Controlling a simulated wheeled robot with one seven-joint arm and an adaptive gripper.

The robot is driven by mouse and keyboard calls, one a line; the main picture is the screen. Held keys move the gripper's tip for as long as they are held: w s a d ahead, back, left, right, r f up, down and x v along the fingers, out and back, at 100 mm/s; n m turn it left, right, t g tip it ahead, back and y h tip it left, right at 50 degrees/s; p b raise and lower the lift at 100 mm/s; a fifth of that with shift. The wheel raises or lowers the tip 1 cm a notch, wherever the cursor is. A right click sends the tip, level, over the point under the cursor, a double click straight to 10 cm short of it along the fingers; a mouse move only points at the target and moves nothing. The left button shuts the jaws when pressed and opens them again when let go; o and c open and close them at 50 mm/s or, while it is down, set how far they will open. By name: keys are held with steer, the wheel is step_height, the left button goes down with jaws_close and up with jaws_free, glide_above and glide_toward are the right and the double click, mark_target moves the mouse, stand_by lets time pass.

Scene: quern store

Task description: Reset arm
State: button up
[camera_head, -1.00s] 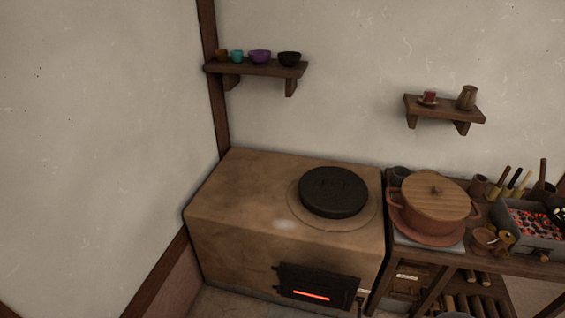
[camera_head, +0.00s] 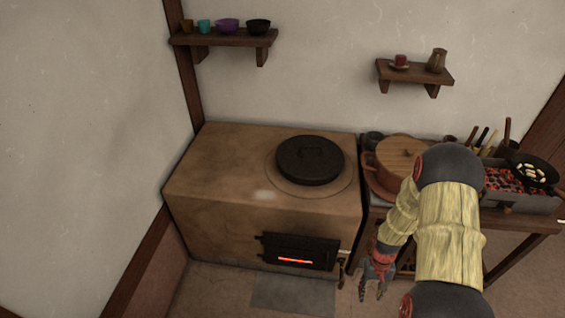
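My arm reaches in from the lower right, with yellowish wood-like links and dark joints. It stands in front of the worktable and hides part of it. My gripper (camera_head: 373,287) is at the arm's end, pointing down, low in front of the gap between the clay stove (camera_head: 225,215) and the worktable (camera_head: 515,225). Its dark fingers look apart, with nothing seen between them.
A black lid (camera_head: 310,160) lies on the stove, whose firebox door (camera_head: 300,250) glows. A lidded pot (camera_head: 393,156) is partly hidden by my arm. A black pan (camera_head: 534,170) sits over the brazier (camera_head: 505,182). Wall shelves (camera_head: 225,38) (camera_head: 415,75) hold cups. Floor is clear at front left.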

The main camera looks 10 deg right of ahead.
steer(key=s+a+r+n+t+p, duration=0.1)
steer(key=a+r, duration=0.5)
steer(key=r, duration=1.1)
steer(key=s+a+r+n+t+p, duration=0.1)
steer(key=s+a+r+t, duration=0.3)
steer(key=r, duration=1.3)
steer(key=s+a+r+n+t, duration=0.1)
steer(key=a+r, duration=0.7)
steer(key=r, duration=0.9)
steer(key=shift+s+r+t+p, duration=0.3)
steer(key=shift+s+t+p, duration=0.1)
steer(key=shift+s+t, duration=0.6)
